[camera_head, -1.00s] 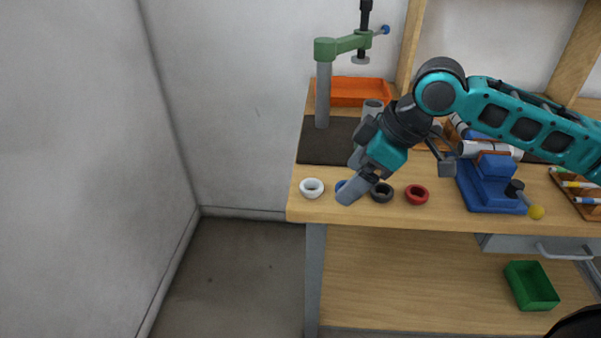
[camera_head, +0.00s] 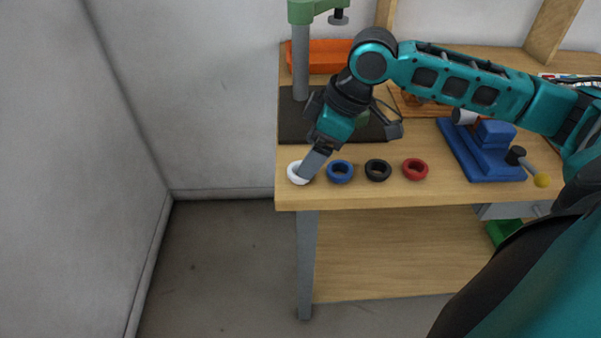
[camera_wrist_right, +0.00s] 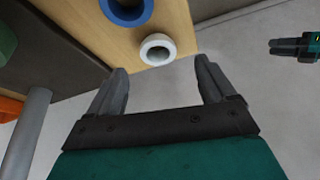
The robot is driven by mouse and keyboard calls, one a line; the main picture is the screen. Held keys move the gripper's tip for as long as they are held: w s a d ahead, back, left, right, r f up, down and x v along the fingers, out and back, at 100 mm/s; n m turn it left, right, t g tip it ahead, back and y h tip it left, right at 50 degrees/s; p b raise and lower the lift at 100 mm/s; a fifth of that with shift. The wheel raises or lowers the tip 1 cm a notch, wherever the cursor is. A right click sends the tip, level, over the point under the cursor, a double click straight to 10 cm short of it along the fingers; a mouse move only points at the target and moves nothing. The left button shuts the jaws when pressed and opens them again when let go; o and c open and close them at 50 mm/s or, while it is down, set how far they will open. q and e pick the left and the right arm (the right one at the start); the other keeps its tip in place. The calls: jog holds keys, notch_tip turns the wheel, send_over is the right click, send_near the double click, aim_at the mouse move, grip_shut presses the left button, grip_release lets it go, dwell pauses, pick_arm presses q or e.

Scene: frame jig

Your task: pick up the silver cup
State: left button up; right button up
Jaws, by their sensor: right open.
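I cannot make out a plainly silver cup. A white ring-shaped piece (camera_head: 293,172) is at the left end of a row on the bench front; it also shows in the right wrist view (camera_wrist_right: 157,38). My right gripper (camera_head: 309,168) points down at this piece and hides part of it. In the right wrist view my right gripper (camera_wrist_right: 162,67) is open and empty, with the white piece just past the fingertips, between them in the picture. What looks like my left gripper (camera_wrist_right: 286,45) is far right there; its jaw state is unclear.
Blue (camera_head: 340,171), black (camera_head: 378,169) and red (camera_head: 415,169) rings follow to the right on the wooden bench (camera_head: 400,197). A green-armed press (camera_head: 300,60) on a dark mat, an orange tray (camera_head: 325,52) and a blue vise (camera_head: 480,160) stand behind.

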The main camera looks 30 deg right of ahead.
jog(key=x, duration=0.5)
jog(key=shift+d+b, duration=0.15)
jog(key=shift+b, duration=0.25)
jog(key=shift+c, duration=0.4)
jog(key=c, duration=1)
